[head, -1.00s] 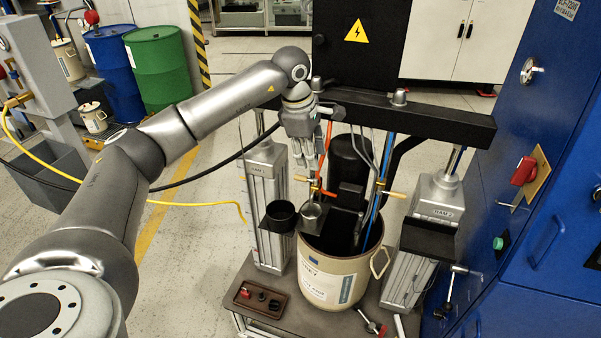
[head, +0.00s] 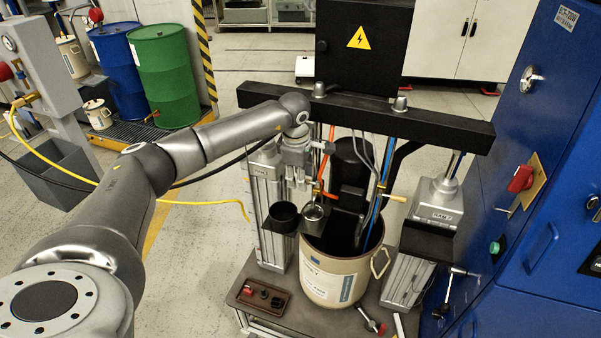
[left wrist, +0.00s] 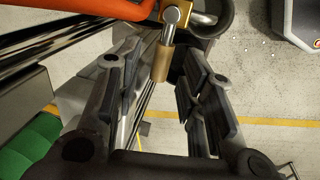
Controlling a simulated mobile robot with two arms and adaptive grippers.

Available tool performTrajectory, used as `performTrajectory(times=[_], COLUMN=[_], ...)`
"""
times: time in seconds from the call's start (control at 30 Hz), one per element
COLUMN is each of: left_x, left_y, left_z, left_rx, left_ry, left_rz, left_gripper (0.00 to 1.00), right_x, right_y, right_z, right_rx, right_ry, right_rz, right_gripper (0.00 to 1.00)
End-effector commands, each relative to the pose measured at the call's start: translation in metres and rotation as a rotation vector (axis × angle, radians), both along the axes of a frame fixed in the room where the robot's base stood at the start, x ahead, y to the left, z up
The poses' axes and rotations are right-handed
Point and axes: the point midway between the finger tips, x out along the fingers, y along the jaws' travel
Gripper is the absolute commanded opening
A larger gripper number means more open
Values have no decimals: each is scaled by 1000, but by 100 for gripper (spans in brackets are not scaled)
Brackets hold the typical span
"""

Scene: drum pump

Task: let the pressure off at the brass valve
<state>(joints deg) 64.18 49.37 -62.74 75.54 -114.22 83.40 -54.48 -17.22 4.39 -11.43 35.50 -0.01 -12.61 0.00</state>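My left gripper (head: 299,183) hangs beside the orange hose (head: 327,168), above the left side of the cream drum (head: 330,280). In the left wrist view my left gripper (left wrist: 160,75) is open. A brass valve (left wrist: 203,19) shows at the top of that view. Its tan cylindrical handle (left wrist: 163,62), on a metal stem, lies in the gap between the fingers; I cannot tell whether either finger touches it. In the head view the gripper largely hides this valve. Another brass fitting with a tan handle (head: 395,198) sits on the blue hose. My right gripper is not in view.
A black crossbeam (head: 430,122) runs above the drum, with a ram column (head: 270,205) on the left and another ram (head: 437,200) on the right. A blue cabinet (head: 500,190) stands at right.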

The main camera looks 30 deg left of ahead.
Motion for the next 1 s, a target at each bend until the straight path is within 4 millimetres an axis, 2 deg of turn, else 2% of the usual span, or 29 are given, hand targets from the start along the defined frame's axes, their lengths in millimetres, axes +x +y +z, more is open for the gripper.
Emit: performTrajectory(times=[0.27,0.53,1.0], left_x=[0,0,-3], left_y=[0,0,-1], left_z=[-1,-1,-1], left_rx=[0,0,0], left_ry=[-1,-1,-2], left_rz=[0,0,77], left_gripper=[35,0,0], right_x=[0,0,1], right_y=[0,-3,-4], right_z=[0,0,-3], right_rx=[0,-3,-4], right_ry=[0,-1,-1], right_rz=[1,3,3], right_gripper=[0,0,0])
